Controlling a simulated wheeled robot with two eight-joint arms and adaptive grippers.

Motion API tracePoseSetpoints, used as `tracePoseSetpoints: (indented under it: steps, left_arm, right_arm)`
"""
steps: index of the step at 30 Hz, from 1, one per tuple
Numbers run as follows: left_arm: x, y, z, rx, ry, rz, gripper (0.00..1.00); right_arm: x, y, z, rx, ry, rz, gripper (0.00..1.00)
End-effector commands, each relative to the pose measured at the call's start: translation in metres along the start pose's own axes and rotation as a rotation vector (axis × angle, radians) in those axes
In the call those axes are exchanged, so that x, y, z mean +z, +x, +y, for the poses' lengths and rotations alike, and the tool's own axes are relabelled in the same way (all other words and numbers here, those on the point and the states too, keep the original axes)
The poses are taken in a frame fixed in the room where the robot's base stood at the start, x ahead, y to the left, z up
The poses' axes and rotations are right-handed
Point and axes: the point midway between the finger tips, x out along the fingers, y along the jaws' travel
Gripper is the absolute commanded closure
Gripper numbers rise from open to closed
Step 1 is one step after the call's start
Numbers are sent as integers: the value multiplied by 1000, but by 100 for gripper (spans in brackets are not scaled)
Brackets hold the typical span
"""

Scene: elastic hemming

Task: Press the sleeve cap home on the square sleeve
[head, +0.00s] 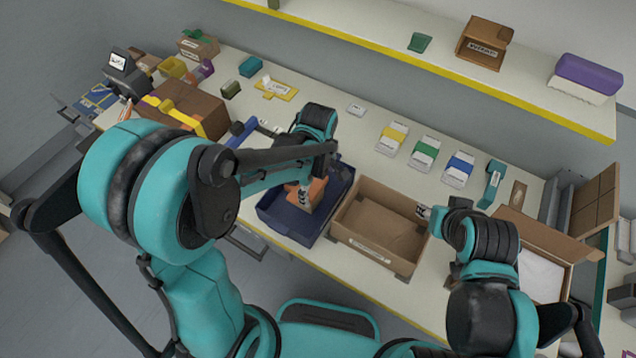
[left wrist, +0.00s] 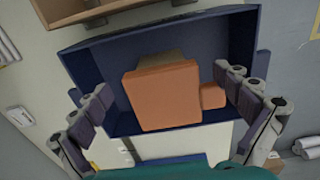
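A navy bin (head: 268,213) stands on the bench below my left gripper (head: 303,193). In the left wrist view the bin (left wrist: 88,62) holds a large orange block-like piece (left wrist: 165,95). A small orange block (left wrist: 213,97) sits against its right side, and a brown piece (left wrist: 160,60) shows behind it. I cannot tell which of these, if any, is the sleeve cap or the square sleeve. My left gripper is open, its fingers apart on either side of the orange piece, with no clear contact. My right gripper (head: 424,211) is by the cardboard box's right rim; its fingers are too small to read.
An open, empty cardboard box (head: 375,259) stands right of the bin. A brown carton (head: 190,108) and a blue tool (head: 241,133) lie to the left. Yellow, green and blue labelled packs (head: 425,152) line the back. A yellow-edged shelf (head: 400,58) overhangs the bench's rear.

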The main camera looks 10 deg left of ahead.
Motion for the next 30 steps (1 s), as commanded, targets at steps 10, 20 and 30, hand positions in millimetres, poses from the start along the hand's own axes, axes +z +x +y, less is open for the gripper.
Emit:
tracePoseSetpoints:
  steps: [10, 20, 30]
  left_arm:
    - [0, -12, 0, 0, 0, 0, 0]
    - [0, -78, 0, 0, 0, 0, 0]
    - [0, -118, 0, 0, 0, 0, 0]
  right_arm:
    - [0, 0, 0, 0, 0, 0, 60]
    - [0, 0, 0, 0, 0, 0, 60]
    - [0, 0, 0, 0, 0, 0, 60]
